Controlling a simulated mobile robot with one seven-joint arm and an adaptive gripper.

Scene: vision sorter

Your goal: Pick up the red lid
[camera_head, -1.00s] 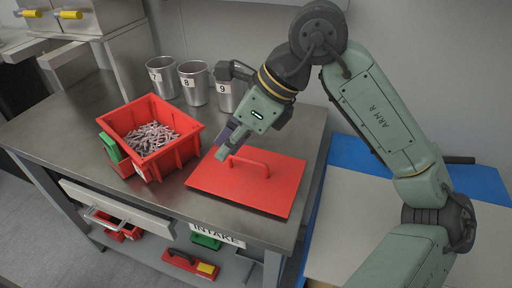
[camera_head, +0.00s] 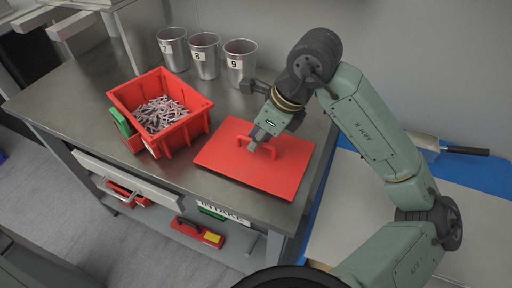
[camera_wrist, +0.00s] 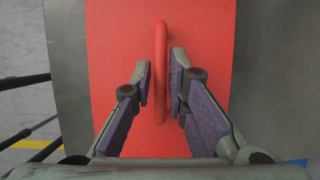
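The red lid (camera_head: 232,165) lies flat on the metal bench, right of the red bin. It also fills the middle of the wrist view (camera_wrist: 115,50). Its arched red handle (camera_wrist: 160,75) stands up from the middle. My gripper (camera_head: 255,146) is down at the handle. In the wrist view my gripper (camera_wrist: 161,85) is open, one finger on each side of the handle. The right finger is very close to the handle; a gap shows on the left. I cannot tell whether the right finger touches it.
A red bin (camera_head: 183,135) of small pale pieces stands left of the lid. Metal cups numbered 7 (camera_head: 174,50), 8 (camera_head: 205,56) and 9 (camera_head: 240,62) stand behind. A drawer (camera_head: 130,178) and a lower shelf with red items are below the bench top (camera_head: 60,110).

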